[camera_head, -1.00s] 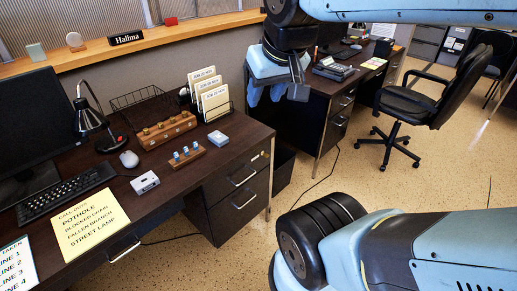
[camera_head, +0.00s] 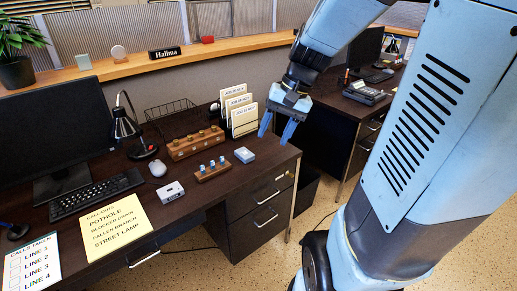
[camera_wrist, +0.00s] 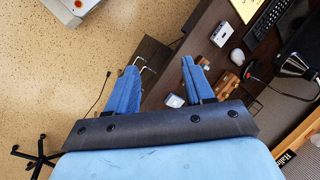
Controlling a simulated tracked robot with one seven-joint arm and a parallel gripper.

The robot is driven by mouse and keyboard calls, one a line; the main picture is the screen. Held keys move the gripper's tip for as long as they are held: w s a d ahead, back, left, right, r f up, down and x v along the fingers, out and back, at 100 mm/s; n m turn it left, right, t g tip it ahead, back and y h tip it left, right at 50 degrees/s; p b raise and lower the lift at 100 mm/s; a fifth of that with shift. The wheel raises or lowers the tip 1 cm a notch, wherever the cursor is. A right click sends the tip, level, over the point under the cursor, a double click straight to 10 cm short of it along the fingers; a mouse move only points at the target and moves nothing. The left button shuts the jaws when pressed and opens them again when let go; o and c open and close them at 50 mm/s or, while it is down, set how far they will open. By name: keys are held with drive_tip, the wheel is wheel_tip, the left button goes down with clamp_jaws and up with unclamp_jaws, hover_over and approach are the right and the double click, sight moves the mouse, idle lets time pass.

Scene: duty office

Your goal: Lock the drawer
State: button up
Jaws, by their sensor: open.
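The near desk's dark drawer pedestal (camera_head: 238,232) stands under its right end, with bright bar handles (camera_head: 266,218) on its front. The drawers look closed. A small pale spot (camera_head: 280,177) near the top right of the upper drawer front may be a lock or key; it is too small to tell. My gripper (camera_head: 277,131) is open and empty, its blue fingers pointing down by the desk's right end, above the pedestal. In the wrist view my gripper (camera_wrist: 160,66) has its fingers wide apart, with a drawer handle (camera_wrist: 140,64) beyond the left finger.
A second desk (camera_head: 330,117) stands behind right. Floor before the pedestal is open.

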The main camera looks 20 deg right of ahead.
drive_tip(key=w+d+f+m+t+y, duration=0.3)
drive_tip(key=w+d+f+m+y, duration=0.3)
drive_tip(key=f, duration=0.4)
drive_tip(key=w+d+f+m+t+y, duration=0.25)
drive_tip(key=w+d+f+m, duration=0.45)
drive_tip(key=f, duration=0.4)
drive_tip(key=d+f+m+t+h, duration=0.3)
drive_tip(key=d+f+m+t, duration=0.3)
drive_tip(key=f, duration=0.5)
drive_tip(key=d+f+m+t+h, duration=0.45)
drive_tip(key=d+f+m, duration=0.35)
drive_tip(key=f, duration=0.4)
drive_tip(key=w+a+y, duration=0.1)
drive_tip(key=w+a, duration=0.4)
drive_tip(key=w, duration=0.7)
drive_tip(key=shift+w+a+r+m, duration=0.25)
drive_tip(key=shift+a+r+m, duration=0.05)
drive_tip(key=shift+a, duration=0.1)
drive_tip(key=shift+d, duration=0.1)
clamp_jaws()
